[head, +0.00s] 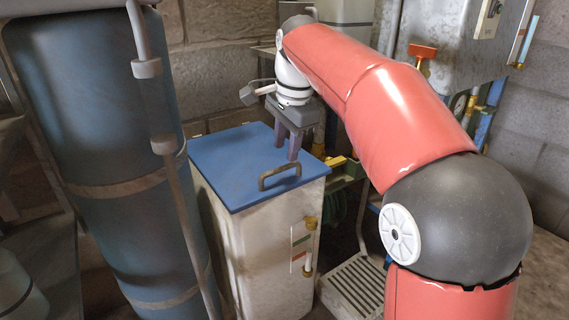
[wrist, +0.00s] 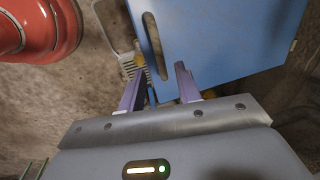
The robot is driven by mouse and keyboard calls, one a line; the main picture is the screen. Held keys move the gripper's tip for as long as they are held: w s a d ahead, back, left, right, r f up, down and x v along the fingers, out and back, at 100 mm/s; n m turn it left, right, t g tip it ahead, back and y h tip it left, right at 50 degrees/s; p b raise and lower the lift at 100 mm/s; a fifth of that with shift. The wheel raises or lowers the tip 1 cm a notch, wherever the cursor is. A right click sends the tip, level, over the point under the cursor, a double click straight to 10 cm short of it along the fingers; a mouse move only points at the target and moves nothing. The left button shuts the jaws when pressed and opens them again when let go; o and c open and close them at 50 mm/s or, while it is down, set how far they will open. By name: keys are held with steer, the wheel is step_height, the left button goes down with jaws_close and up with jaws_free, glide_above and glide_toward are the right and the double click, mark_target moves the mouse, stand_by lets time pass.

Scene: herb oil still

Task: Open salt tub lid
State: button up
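The salt tub (head: 262,250) is a pale, box-shaped tub below the middle of the head view. Its flat blue lid (head: 236,165) lies shut on top and also fills the upper right of the wrist view (wrist: 225,40). A dark bar handle (head: 279,176) is near the lid's front edge; it also shows in the wrist view (wrist: 152,45). My gripper (head: 287,152) points down over the lid, behind the handle in the head view. Its two purple fingers are apart with nothing between them, as the wrist view also shows (wrist: 160,78). The fingers do not appear to touch the handle.
A tall blue cylinder (head: 95,150) stands close to the tub's left. A slatted metal grate (head: 358,285) is low at the tub's right. Metal equipment with a red-handled valve (head: 422,51) is at the back right. A stone wall is behind.

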mark_target(284, 166)
steer(key=f, duration=0.3)
steer(key=f+b, duration=0.1)
steer(key=shift+w+a+f, duration=0.15)
steer(key=shift+w+a, duration=0.05)
steer(key=shift+w, duration=0.15)
jaws_close()
